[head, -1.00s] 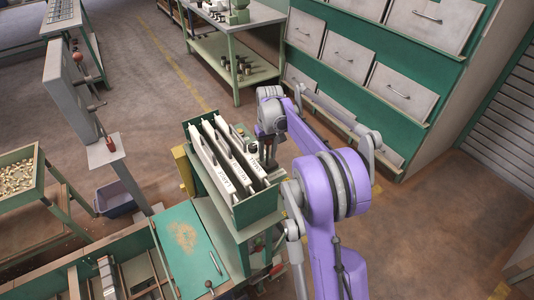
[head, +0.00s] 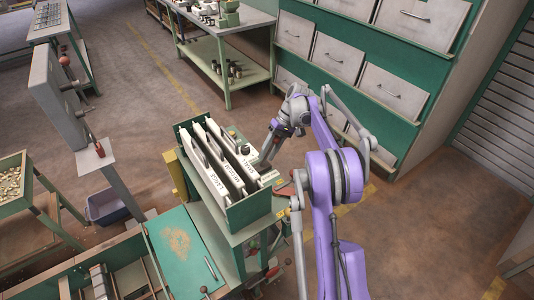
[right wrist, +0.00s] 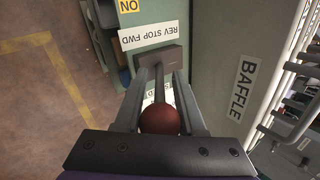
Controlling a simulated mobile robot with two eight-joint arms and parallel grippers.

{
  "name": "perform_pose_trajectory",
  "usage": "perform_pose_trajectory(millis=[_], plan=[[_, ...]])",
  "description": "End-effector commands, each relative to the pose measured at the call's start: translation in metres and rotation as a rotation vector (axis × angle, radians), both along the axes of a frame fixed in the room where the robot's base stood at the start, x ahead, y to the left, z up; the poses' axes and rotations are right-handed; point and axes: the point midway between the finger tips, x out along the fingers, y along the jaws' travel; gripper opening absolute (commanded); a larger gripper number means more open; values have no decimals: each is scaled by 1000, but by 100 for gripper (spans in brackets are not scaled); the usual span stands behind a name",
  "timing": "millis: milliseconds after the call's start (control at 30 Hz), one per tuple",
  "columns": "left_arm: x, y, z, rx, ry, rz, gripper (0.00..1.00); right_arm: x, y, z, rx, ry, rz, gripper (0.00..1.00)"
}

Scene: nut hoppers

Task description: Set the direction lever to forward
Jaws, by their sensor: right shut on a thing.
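The direction lever (right wrist: 160,119) has a red ball knob on a thin grey stem. My right gripper (right wrist: 158,108) is shut on the lever, with one finger on each side of the knob. I cannot tell for sure at which word the lever stands. In the head view my right gripper (head: 264,164) reaches down at the right end of the green hopper box (head: 250,211), where the lever itself is hidden. My left gripper is not in view.
A BAFFLE label (right wrist: 242,89) is on the panel beside the lever. White plates stand in the hopper box. A green drawer cabinet (head: 400,75) stands behind my right arm, and a grey post (head: 65,95) stands at left. Floor at right is clear.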

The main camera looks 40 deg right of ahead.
Motion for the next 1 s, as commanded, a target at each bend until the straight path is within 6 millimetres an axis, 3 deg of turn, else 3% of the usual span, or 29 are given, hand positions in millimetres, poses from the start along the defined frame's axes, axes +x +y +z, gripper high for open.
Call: perform_pose_trajectory(millis=[433,467,567,1000], plan=[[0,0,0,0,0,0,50,0,-2,-1,9,0,-2,0],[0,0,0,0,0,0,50,0,-2,-1,9,0,-2,44],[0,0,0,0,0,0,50,0,-2,-1,9,0,-2,62],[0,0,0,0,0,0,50,-1,-7,8,10,0,-2,64]])
